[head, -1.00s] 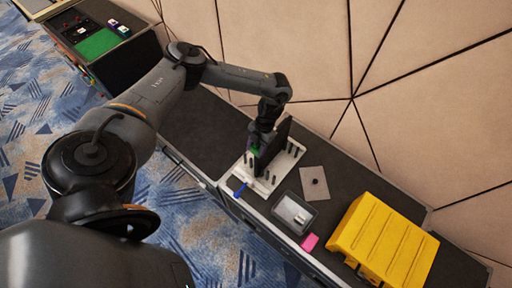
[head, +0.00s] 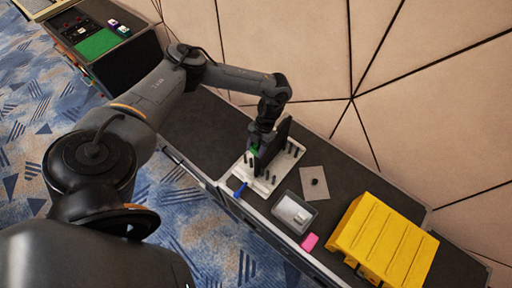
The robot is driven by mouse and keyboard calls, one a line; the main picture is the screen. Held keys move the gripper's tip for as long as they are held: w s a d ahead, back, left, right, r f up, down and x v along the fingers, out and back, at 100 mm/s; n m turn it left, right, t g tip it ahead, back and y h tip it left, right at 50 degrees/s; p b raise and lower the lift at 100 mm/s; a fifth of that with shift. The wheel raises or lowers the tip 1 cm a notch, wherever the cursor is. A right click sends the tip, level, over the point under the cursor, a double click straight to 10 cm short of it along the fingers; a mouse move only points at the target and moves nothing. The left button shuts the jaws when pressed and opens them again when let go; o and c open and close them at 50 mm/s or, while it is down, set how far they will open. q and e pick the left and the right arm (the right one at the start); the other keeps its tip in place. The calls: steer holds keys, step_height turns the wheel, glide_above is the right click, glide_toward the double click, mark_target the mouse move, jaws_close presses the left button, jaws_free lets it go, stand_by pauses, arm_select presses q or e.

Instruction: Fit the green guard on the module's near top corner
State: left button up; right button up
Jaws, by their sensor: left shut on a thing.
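The module is a dark upright panel (head: 274,146) standing in a white slotted rack (head: 264,184) on the dark counter. The green guard (head: 254,149) is a small green piece at the panel's left edge, near its top corner. My left gripper (head: 256,145) comes down from above beside the panel and is shut on the green guard, mostly hiding it. I cannot tell whether the guard touches the corner. My right gripper is not in view.
A blue tool (head: 240,190) lies at the rack's near edge. A grey tray (head: 294,212), a pink block (head: 309,242), a light plate with a dark knob (head: 314,183) and a yellow case (head: 384,243) stand to the right. The counter (head: 205,130) left of the rack is clear.

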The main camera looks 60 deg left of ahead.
arm_select(q)
steer(key=shift+f, duration=0.15)
stand_by(0.3)
steer(key=shift+f, duration=0.15)
steer(key=shift+f+b, duration=1.45)
steer(key=shift+f, duration=0.1)
steer(key=shift+f, duration=0.1)
steer(key=shift+f+b, duration=0.4)
steer(key=o, duration=1.6)
steer(key=shift+c, duration=0.2)
steer(key=shift+r, duration=0.1)
